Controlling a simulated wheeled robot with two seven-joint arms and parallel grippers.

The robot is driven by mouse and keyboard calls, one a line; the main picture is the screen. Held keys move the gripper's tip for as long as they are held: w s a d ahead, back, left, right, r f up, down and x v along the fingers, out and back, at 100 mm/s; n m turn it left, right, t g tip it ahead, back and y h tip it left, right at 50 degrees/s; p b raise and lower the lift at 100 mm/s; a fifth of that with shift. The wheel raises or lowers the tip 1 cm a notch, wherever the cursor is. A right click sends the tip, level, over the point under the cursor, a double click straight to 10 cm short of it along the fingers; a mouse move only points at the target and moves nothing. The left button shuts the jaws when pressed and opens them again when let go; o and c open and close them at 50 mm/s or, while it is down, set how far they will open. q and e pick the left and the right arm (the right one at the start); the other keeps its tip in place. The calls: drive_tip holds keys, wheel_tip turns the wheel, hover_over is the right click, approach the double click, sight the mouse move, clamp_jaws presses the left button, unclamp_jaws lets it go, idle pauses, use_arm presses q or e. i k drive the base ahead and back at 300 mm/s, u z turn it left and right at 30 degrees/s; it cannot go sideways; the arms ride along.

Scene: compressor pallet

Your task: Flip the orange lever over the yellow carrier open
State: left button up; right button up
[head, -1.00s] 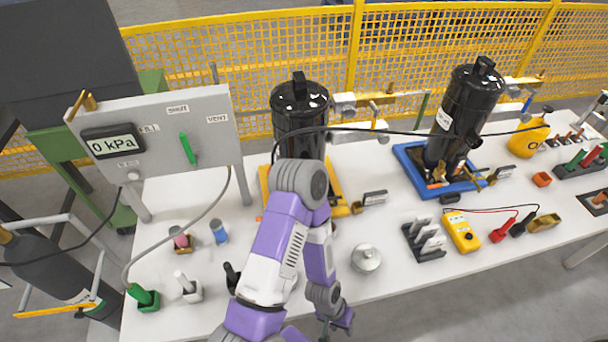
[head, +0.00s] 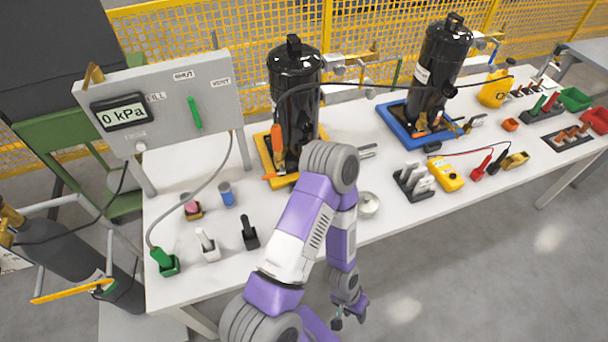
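The yellow carrier (head: 264,160) lies on the white table under a tall black compressor (head: 296,85). An upright orange lever (head: 276,138) stands at the carrier's left side, against the compressor. A second, flatter orange piece (head: 275,177) shows low at the carrier's front edge. My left arm covers the carrier's front right part. My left gripper (head: 350,319) hangs in front of the table's near edge, well away from the lever. Its fingertips look apart, with nothing between them. My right gripper is not in view.
A grey panel (head: 215,85) with a green handle and a 0 kPa display stands at the left. A second compressor sits in a blue carrier (head: 395,115). A dark hose (head: 380,86) crosses above the table. Small holders (head: 208,246) line the front left.

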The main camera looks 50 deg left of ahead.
sight(282, 172)
drive_tip(key=z, duration=0.15)
drive_tip(key=i, duration=0.4)
drive_tip(key=u, duration=2.75)
drive_tip(key=k, duration=0.35)
drive_tip(key=u, duration=0.15)
